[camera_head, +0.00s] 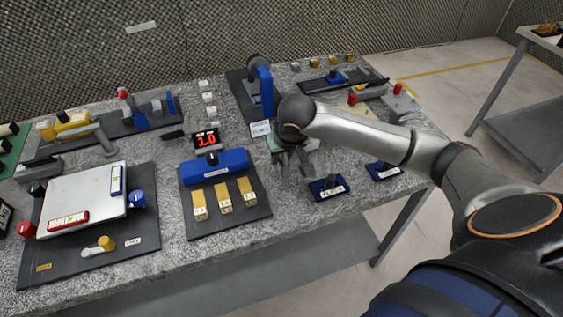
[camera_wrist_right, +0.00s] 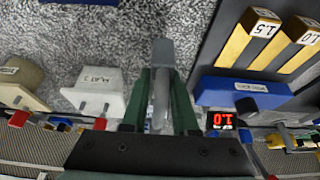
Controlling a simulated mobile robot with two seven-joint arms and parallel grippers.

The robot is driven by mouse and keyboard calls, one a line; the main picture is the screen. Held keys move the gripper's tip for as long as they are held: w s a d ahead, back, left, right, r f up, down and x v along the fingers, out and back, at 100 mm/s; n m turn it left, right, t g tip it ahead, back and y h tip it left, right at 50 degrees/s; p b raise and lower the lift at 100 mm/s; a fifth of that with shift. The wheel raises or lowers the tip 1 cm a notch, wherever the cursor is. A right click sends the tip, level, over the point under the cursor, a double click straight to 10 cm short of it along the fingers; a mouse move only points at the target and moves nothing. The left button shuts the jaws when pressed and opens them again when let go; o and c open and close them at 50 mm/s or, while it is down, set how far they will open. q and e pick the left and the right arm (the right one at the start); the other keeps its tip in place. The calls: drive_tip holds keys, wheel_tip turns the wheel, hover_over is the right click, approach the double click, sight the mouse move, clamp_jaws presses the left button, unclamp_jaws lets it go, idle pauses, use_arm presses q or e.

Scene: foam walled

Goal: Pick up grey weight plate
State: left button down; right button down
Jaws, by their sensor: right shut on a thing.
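My right gripper (camera_head: 290,160) is over the speckled table, to the right of the blue bar fixture. In the right wrist view its two green fingers (camera_wrist_right: 160,80) are shut on a grey, edge-on piece, which looks like the grey weight plate (camera_wrist_right: 161,98). Its face is turned away, so its full shape is hidden. In the head view the wrist and fingers cover most of it. I cannot tell if it touches the table. My left gripper is in neither view.
A dark board (camera_head: 228,222) with a blue bar (camera_head: 215,168) and yellow labelled blocks lies left of the gripper. Blue labelled holders (camera_head: 328,188) stand to its right. A blue upright fixture (camera_head: 265,90) and a white label block (camera_head: 261,129) stand behind. A red display (camera_head: 206,140) reads 1.0.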

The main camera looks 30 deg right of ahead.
drive_tip(key=s+a+r+p, duration=0.1)
drive_tip(key=s+a+r, duration=0.8)
drive_tip(key=shift+s, duration=0.35)
drive_tip(key=shift+a, duration=0.1)
